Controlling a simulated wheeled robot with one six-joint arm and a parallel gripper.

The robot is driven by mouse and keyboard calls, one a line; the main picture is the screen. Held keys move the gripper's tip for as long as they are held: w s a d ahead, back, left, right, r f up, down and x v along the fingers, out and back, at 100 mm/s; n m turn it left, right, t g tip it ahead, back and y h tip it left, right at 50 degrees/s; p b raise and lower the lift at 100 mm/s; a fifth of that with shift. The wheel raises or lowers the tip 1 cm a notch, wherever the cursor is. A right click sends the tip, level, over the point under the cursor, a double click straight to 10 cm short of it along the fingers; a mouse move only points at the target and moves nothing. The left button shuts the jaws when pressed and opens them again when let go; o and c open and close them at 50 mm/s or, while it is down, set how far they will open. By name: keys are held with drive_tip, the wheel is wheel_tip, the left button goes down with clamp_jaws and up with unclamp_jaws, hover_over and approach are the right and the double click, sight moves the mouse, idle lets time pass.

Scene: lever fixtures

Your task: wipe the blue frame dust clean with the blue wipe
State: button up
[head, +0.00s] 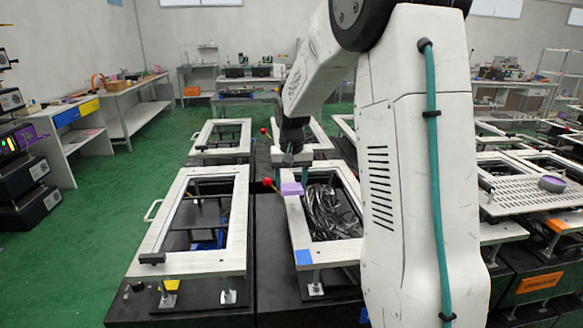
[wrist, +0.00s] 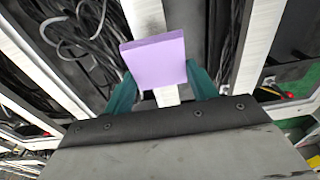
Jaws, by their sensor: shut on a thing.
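My gripper (wrist: 158,80) is shut on a flat lavender-purple block (wrist: 155,60), held between its two teal fingers; it looks purple, not blue. In the head view the block (head: 291,188) is at the far left corner of a white frame (head: 297,228). I cannot tell whether it touches the frame. I see no separate blue wipe in my gripper.
Dark cables (head: 328,212) fill the frame's opening. A second white frame (head: 158,225) with a handle stands to the left, and a red-knobbed lever (head: 267,182) is close to the block. Green floor (head: 95,225) is open at left.

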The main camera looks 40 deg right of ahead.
sight(291, 184)
drive_tip(key=shift+r, duration=2.2)
